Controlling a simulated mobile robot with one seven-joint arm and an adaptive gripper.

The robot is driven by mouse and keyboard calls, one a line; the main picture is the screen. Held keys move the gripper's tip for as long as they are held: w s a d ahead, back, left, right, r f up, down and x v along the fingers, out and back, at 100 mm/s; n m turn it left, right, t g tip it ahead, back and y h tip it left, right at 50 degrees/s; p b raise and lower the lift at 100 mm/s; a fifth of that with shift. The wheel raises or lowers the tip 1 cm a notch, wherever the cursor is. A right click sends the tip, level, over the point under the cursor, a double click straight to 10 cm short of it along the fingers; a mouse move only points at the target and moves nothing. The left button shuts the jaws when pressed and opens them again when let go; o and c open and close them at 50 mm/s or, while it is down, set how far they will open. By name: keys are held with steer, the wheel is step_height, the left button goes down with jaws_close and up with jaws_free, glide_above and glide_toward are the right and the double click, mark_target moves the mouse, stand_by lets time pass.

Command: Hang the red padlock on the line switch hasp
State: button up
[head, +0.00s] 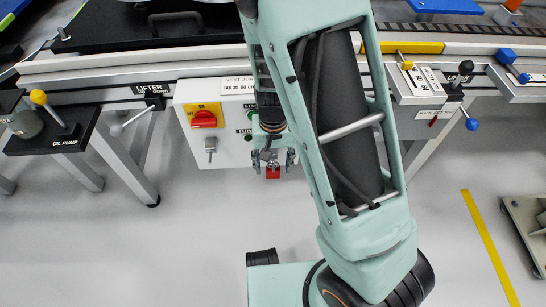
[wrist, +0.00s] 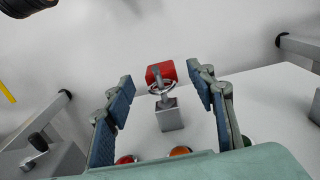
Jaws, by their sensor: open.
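The red padlock (wrist: 158,72) sits between my open fingers in the wrist view, apart from both. Its shackle ring is around or against a metal peg on a grey block (wrist: 171,118); whether it is fully looped on cannot be told. The padlock also shows in the head view (head: 273,173), just below my gripper (head: 273,160). My gripper also shows in the wrist view (wrist: 162,100), with one finger on each side. The red line switch (head: 204,119) on its yellow plate is left of my gripper, with a grey metal hasp-like fitting (head: 210,144) below it.
The white switch box (head: 232,155) hangs under the rail. A lever with a pale knob (head: 118,130) stands to its left, and a blue-knobbed lever (head: 470,122) is far right. My arm hides the box's right part.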

steer(key=shift+f+b, duration=0.65)
steer(key=shift+f, duration=1.35)
steer(key=shift+c, duration=0.2)
steer(key=c, duration=1.3)
steer(key=shift+r, duration=0.2)
